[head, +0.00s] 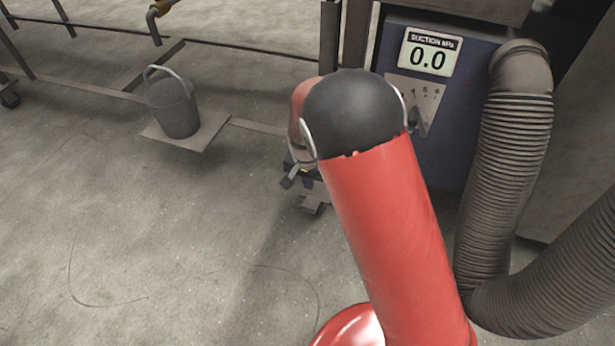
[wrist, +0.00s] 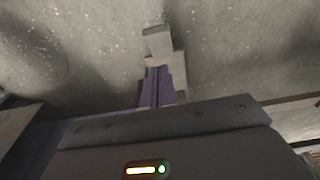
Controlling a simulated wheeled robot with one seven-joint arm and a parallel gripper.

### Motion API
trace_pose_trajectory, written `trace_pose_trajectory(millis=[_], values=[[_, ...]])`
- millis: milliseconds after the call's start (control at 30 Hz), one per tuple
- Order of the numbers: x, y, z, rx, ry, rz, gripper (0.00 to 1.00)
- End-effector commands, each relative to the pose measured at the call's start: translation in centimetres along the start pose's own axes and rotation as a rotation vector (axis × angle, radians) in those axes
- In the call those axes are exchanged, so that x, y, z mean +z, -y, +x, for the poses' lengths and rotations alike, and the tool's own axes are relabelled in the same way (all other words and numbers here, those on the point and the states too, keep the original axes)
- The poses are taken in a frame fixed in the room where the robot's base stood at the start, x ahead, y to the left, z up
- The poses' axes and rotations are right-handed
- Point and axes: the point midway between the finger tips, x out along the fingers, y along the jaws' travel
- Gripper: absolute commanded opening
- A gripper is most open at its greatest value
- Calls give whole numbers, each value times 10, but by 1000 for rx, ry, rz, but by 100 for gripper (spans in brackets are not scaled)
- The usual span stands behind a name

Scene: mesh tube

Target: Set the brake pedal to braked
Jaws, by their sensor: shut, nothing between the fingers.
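The brake pedal (head: 311,206) is a small grey stepped piece low by the floor, just below my wrist in the head view. In the wrist view the pedal (wrist: 158,42) shows as pale grey blocks in the upper middle, straight ahead of the fingers. My gripper (wrist: 157,70) has its two purplish fingers shut together and empty, with the tips at the pedal's near side. In the head view my gripper (head: 309,187) is mostly hidden behind my red arm. I cannot tell whether the fingertips touch the pedal, nor its exact tilt.
A blue suction unit (head: 440,150) with a 0.0 display (head: 428,57) stands behind my arm. A ribbed grey hose (head: 510,160) curves down at the right. A grey bucket (head: 173,105) stands on a low plate (head: 205,135) at the left. Open concrete floor lies front left.

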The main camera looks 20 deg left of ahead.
Motion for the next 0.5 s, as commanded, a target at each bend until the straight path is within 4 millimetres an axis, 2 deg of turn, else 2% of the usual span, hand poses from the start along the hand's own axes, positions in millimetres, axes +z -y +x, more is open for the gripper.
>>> trace_pose_trajectory(millis=[33, 200, 500], values=[[1, 0, 16, 3, 3, 1, 0], [2, 0, 48, 1, 2, -1, 0], [19, 0, 74, 0, 1, -1, 0]])
